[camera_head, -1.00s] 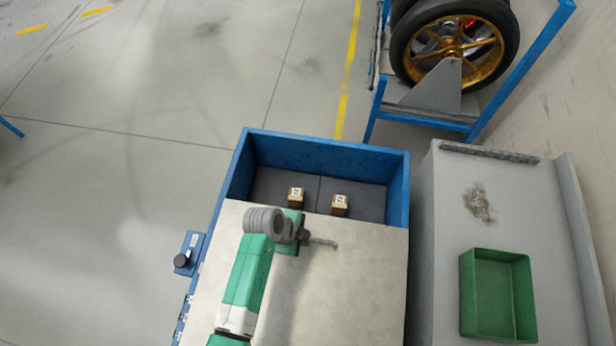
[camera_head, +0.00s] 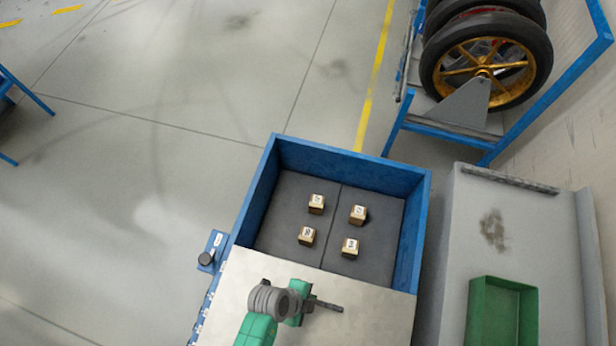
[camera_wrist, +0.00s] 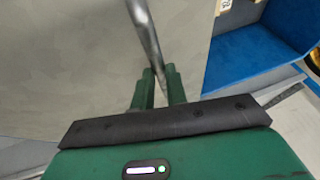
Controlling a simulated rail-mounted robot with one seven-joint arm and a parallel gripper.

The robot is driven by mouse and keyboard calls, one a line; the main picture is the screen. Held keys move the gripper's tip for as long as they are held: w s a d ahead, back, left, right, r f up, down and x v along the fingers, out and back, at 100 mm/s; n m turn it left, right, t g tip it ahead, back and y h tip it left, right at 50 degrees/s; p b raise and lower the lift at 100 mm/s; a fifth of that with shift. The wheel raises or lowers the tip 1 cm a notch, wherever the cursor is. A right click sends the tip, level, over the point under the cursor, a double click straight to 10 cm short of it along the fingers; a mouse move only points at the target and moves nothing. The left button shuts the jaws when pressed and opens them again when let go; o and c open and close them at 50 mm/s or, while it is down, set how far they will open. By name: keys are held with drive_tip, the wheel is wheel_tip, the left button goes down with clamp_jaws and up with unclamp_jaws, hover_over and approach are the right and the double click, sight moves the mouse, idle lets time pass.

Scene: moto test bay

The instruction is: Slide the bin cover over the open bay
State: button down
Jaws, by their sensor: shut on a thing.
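The bin cover (camera_head: 240,295) is a pale grey flat sheet over the near part of the blue bin (camera_head: 420,215). The far part of the bin is an open bay with a dark floor (camera_head: 285,215), where several small tan boxes (camera_head: 316,204) stand. A bar handle (camera_head: 328,306) is on the cover. My gripper (camera_head: 306,303) is shut on this handle, low over the cover. In the wrist view, the gripper's green fingers (camera_wrist: 158,88) close around the metal bar (camera_wrist: 148,40), with the cover (camera_wrist: 65,60) behind it. The cover's near end is out of frame.
A grey bench (camera_head: 470,230) with a green tray (camera_head: 503,310) stands to the right. A blue rack (camera_head: 440,132) with gold-rimmed wheels (camera_head: 485,72) is behind. A small control box with a black knob (camera_head: 207,258) sits on the bin's left side.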

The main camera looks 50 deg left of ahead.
drive_tip(key=shift+s+d+f, duration=0.1)
drive_tip(key=c, duration=1.4)
unclamp_jaws()
drive_tip(key=v, duration=0.7)
drive_tip(key=shift+s+r, duration=0.15)
drive_tip(key=shift+r, duration=0.2)
